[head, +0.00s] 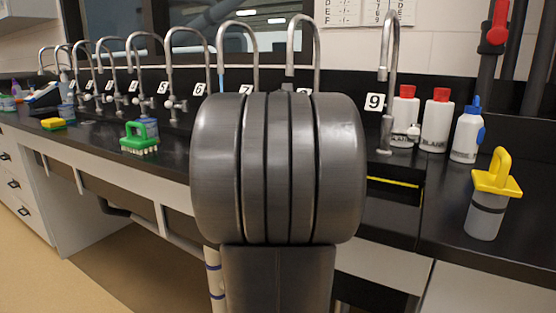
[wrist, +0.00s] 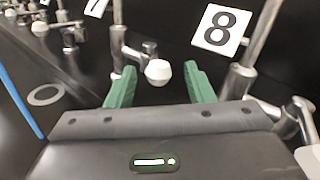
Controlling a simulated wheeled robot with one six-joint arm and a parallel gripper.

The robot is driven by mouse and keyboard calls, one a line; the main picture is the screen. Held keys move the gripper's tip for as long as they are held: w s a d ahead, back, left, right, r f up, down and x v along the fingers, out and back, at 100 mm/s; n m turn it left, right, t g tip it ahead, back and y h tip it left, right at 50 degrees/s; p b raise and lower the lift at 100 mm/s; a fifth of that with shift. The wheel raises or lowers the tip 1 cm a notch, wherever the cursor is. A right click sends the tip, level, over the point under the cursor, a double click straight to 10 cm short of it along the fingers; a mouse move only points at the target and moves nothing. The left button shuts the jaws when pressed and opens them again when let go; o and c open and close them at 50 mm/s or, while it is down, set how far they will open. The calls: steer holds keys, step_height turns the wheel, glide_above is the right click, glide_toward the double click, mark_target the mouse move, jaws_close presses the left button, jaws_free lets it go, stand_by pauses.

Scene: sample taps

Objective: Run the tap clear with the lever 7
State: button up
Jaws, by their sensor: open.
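Tap 7 (head: 254,62) shows its grey arched spout in the head view, with the number plate 7 (head: 246,88) beside it; its lower part is hidden behind my arm. In the wrist view, the metal body of tap 7 (wrist: 118,42) stands just left of centre. Its lever ends in a white round knob (wrist: 158,71). My gripper (wrist: 157,78) has two green fingers, spread apart, with the knob appearing between their tips. I cannot tell whether either finger touches it. My gripper is hidden in the head view.
Plate 8 (wrist: 220,30) and tap 8 (wrist: 252,50) stand close on the right in the wrist view. A blue rod (wrist: 19,95) is at the left. Bottles (head: 437,122), a yellow-topped container (head: 488,205) and a green brush (head: 139,138) stand on the black counter (head: 105,140).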

steer(key=shift+w+a, duration=0.15)
steer(key=shift+w, duration=0.85)
steer(key=shift+w+a, duration=0.1)
steer(key=shift+w, duration=0.85)
steer(key=shift+s, duration=0.1)
